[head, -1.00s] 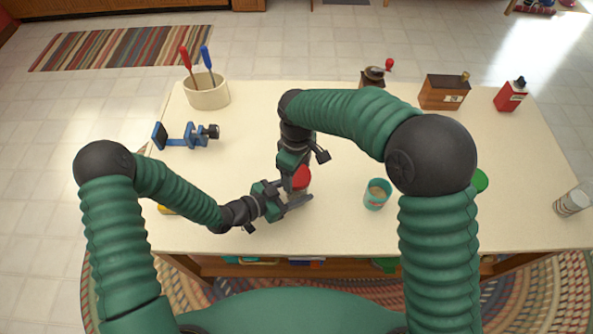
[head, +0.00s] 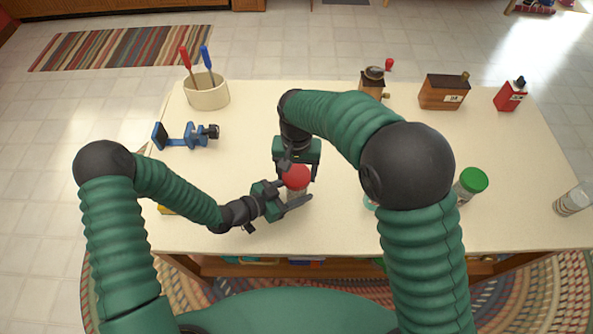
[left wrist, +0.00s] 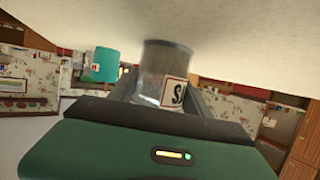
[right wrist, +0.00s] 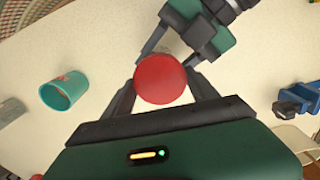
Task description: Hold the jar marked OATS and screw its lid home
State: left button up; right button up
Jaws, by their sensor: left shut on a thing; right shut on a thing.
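A clear jar with a red lid (head: 296,177) stands on the table in front of me. My left gripper (head: 296,198) is shut around the jar body from the left. The glass jar (left wrist: 165,62) shows in the left wrist view, with a white label (left wrist: 174,92) partly cut off by the gripper. I see an S and part of another letter, not the whole word. My right gripper (right wrist: 160,82) points down from above and is shut on the red lid, which also shows in the right wrist view (right wrist: 161,78). The lid's seam is hidden.
A green-lidded jar (head: 470,185) is to the right. A blue clamp (head: 187,135), a tool crock (head: 207,95), a coffee mill (head: 372,84), a wooden box (head: 443,95) and a red tin (head: 510,97) stand farther back.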

jog(key=o, duration=1.1)
jog(key=shift+c, duration=0.2)
jog(key=n, duration=1.2)
jog(key=shift+n, duration=0.4)
